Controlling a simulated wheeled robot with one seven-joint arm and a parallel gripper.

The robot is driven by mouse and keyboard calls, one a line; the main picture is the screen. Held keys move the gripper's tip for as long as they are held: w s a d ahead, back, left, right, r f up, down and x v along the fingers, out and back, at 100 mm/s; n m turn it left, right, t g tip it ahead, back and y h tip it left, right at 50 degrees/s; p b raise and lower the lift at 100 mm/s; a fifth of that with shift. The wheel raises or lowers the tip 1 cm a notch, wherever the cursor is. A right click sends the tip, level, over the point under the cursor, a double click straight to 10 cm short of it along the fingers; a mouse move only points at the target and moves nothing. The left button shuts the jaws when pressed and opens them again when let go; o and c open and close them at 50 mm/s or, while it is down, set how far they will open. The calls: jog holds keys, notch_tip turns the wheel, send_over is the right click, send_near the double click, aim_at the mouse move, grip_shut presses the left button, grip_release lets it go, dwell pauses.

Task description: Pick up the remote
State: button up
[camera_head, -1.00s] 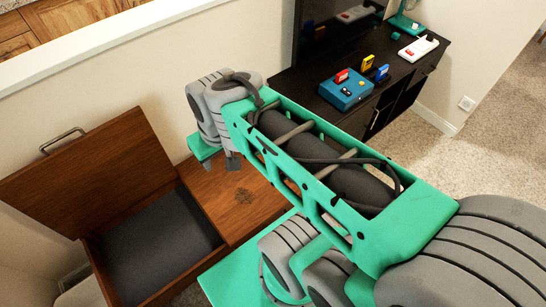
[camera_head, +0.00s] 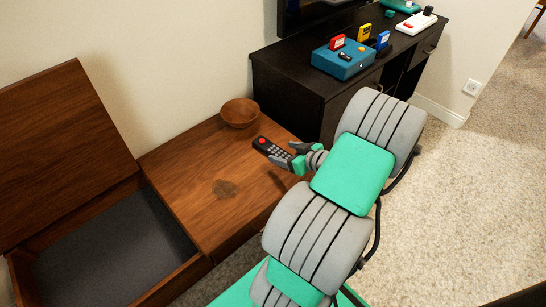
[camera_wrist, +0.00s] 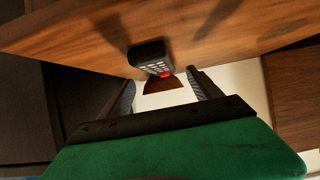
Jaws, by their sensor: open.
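The remote (camera_head: 272,151) is dark with light buttons and a red button at one end. It lies on the brown wooden chest top, near its right side. In the wrist view the remote (camera_wrist: 151,58) shows just beyond and between the two fingers. My gripper (camera_head: 289,155) is at the near end of the remote, low over the wood. It is open, and its fingers (camera_wrist: 163,85) stand apart in the wrist view with nothing held. Whether a finger touches the remote cannot be told.
A wooden bowl (camera_head: 240,112) stands behind the remote and also shows in the wrist view (camera_wrist: 163,85). The chest's left part (camera_head: 110,245) is open, its lid (camera_head: 60,150) raised. A dark cabinet (camera_head: 295,92) stands close on the right, bearing a blue box (camera_head: 343,64).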

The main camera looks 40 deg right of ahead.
aim_at(273, 149)
jog(key=b+x, duration=0.2)
jog(key=x, duration=0.2)
jog(key=shift+w+f, duration=0.2)
jog(key=shift+w, duration=0.35)
jog(key=shift+c, duration=0.5)
jog(key=c, duration=1.5)
